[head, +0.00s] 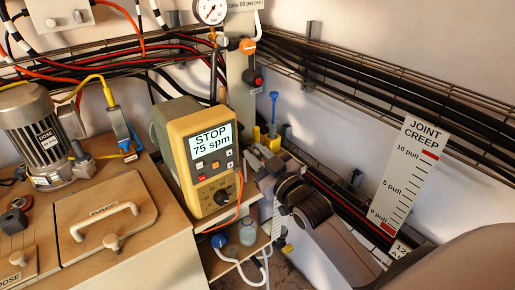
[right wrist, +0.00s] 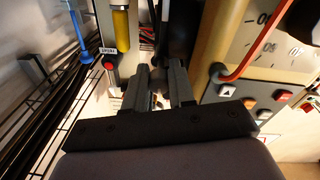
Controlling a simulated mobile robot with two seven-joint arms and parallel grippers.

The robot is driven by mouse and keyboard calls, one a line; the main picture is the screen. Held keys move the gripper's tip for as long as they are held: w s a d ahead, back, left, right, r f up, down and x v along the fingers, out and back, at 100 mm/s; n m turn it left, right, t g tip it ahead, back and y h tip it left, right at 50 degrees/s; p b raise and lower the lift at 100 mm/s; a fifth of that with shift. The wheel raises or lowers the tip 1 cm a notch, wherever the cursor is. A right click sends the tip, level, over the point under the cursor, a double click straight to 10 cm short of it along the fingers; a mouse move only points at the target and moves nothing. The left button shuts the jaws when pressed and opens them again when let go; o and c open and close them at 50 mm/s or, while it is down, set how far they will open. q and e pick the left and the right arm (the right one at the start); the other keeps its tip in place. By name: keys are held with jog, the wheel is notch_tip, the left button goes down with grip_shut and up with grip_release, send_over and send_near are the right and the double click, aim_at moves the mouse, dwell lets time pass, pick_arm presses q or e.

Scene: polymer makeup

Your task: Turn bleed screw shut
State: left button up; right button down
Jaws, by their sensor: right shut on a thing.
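The yellow dosing pump (head: 207,150) stands left of centre in the head view. Its screen reads STOP and 75 spm. Part of its front with buttons shows at the right of the right wrist view (right wrist: 260,85). My right gripper (head: 264,168) is at the pump's right side, reaching in from the lower right. In the right wrist view my right gripper (right wrist: 158,88) has its fingers close together, shut on a small part between them. The fingers hide most of this part; by its place it seems to be the bleed screw. My left gripper is out of view.
A blue-handled fitting (head: 273,105) stands behind my right gripper. A clear bottle (head: 248,232) stands on the lower shelf. The JOINT CREEP scale (head: 407,170) and cable trays line the right wall.

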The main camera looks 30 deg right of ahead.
jog(key=shift+r+m+p, duration=0.15)
jog(key=shift+m+p, duration=0.15)
jog(key=shift+m, duration=0.3)
jog(key=c, duration=1)
grip_release()
jog(key=shift+o, duration=0.2)
jog(key=shift+s+f, duration=0.2)
jog(key=shift+s, duration=0.25)
jog(key=s, duration=0.6)
jog(key=shift+d, duration=0.3)
jog(key=shift+s+f, duration=0.1)
jog(key=shift+f, duration=0.05)
